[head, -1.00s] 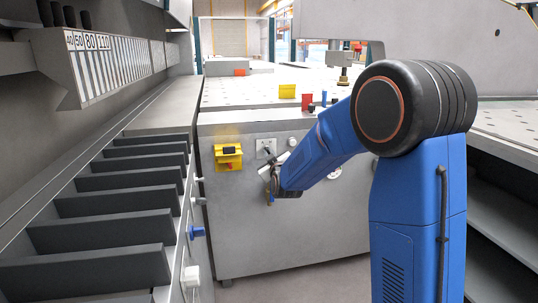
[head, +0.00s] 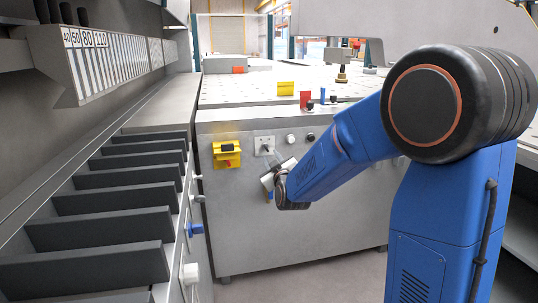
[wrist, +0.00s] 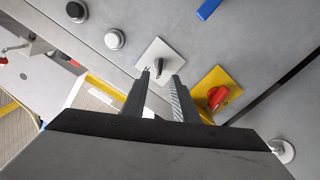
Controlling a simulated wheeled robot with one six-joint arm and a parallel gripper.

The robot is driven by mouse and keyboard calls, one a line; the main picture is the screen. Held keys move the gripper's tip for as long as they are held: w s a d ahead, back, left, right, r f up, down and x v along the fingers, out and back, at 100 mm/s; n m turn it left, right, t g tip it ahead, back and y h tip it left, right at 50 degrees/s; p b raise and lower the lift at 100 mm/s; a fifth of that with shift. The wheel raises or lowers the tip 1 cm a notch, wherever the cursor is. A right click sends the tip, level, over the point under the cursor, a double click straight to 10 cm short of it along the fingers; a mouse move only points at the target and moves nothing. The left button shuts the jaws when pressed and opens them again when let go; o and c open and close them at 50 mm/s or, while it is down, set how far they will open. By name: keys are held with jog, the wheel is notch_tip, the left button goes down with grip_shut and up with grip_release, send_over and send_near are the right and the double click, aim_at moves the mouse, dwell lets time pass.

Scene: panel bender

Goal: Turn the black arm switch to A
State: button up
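The black arm switch (wrist: 158,64) sits on a pale square plate in the wrist view, just past my fingertips. In the head view its plate (head: 264,145) is on the front of the grey cabinet, right of a yellow switch box. My gripper (wrist: 162,76) is open, with its two fingers apart and nothing between them. The switch lies ahead of the gap between the fingertips, and I see no contact. In the head view my gripper (head: 271,166) is just below and right of the plate. The A marking is too small to read.
The yellow plate with a red knob (wrist: 218,94) is close to the right finger in the wrist view. A white button (wrist: 115,38) and a black button (wrist: 76,11) lie to the left. Dark slotted dividers (head: 110,203) fill the left side of the head view.

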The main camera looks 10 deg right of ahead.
jog(key=s, duration=1)
jog(key=s+d+f+m+g, duration=0.2)
jog(key=s+g, duration=0.2)
jog(key=s, duration=0.8)
jog(key=s+d+f+m+g, duration=0.2)
jog(key=s+d+g, duration=0.1)
jog(key=s, duration=1)
jog(key=s+d+f+m+g, duration=0.2)
jog(key=s+g, duration=0.4)
jog(key=s, duration=0.7)
jog(key=shift+s+d+f, duration=0.2)
jog(key=shift+s+f, duration=0.05)
jog(key=shift+f, duration=0.1)
